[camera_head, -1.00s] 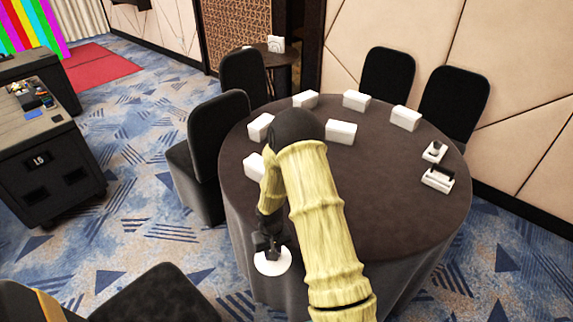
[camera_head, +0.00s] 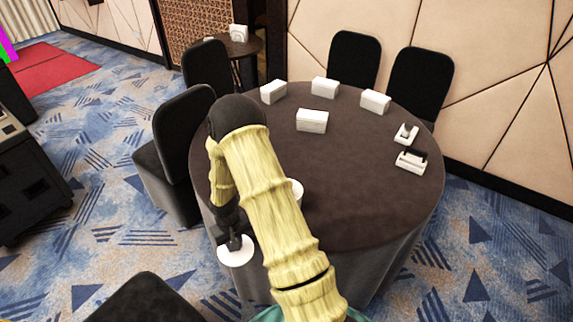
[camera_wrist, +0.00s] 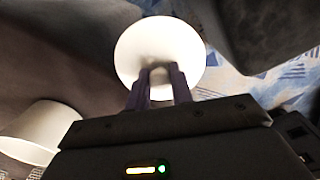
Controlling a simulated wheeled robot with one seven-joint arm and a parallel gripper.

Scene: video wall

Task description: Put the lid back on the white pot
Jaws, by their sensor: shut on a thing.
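My gripper (camera_head: 234,241) is shut on the knob of the round white lid (camera_head: 235,256), held at the front left edge of the table. In the wrist view the two fingers (camera_wrist: 158,76) pinch the knob, and the lid's disc (camera_wrist: 160,40) lies beyond them. The white pot (camera_wrist: 40,132) stands to the lower left in the wrist view, apart from the lid and partly cut off by my gripper body. In the head view only a sliver of the pot (camera_head: 298,190) shows on the table at the right of my arm; the arm hides the rest.
The round dark-clothed table (camera_head: 370,205) carries several white boxes (camera_head: 312,121) toward the back and two small desk items (camera_head: 411,160) at the right. Black chairs stand behind and left (camera_head: 180,130). Another chair is at the lower left (camera_head: 145,300). The table's right front is clear.

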